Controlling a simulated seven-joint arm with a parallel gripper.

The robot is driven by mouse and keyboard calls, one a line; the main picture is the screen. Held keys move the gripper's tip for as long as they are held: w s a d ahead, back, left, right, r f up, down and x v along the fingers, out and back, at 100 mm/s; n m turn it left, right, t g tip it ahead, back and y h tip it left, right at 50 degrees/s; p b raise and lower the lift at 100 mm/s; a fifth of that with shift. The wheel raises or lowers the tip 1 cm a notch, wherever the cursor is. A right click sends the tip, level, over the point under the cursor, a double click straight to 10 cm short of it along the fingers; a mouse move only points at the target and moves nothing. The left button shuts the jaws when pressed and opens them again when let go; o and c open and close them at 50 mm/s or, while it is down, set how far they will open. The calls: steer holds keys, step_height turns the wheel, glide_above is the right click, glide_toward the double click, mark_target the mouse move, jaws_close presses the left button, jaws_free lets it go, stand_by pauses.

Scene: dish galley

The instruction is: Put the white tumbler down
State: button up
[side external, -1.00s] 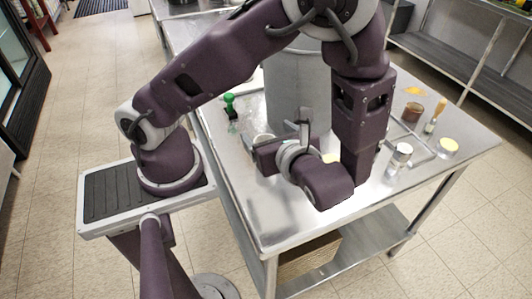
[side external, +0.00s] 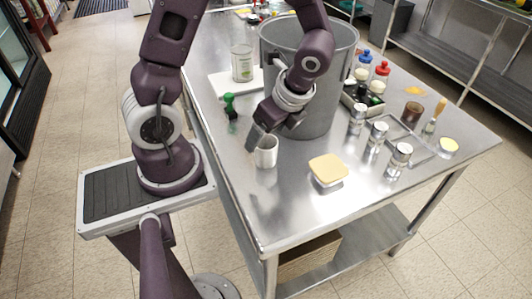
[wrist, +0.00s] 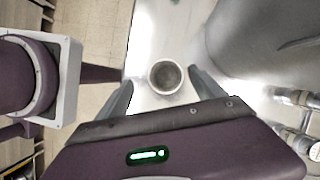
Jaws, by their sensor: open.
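The white tumbler (side external: 266,152) stands upright on the steel table (side external: 235,195), in front of the big grey pot. In the wrist view I look down into the tumbler (wrist: 165,76), which sits just ahead of and between my two fingers. My gripper (side external: 262,136) is open, close by the tumbler's upper back side in the side view. In the wrist view my gripper (wrist: 162,92) shows a finger on each side, with gaps to the tumbler. Whether any part touches it I cannot tell.
The grey pot (side external: 325,95) stands right behind my gripper. A yellow-lidded container (side external: 328,169) and several shakers (side external: 376,137) are to the right.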

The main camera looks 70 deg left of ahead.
mark_target(262, 148)
steer(key=x, duration=0.5)
steer(key=w+x, duration=0.1)
steer(key=x, duration=0.1)
steer(key=shift+f, duration=0.5)
steer(key=shift+c, duration=0.2)
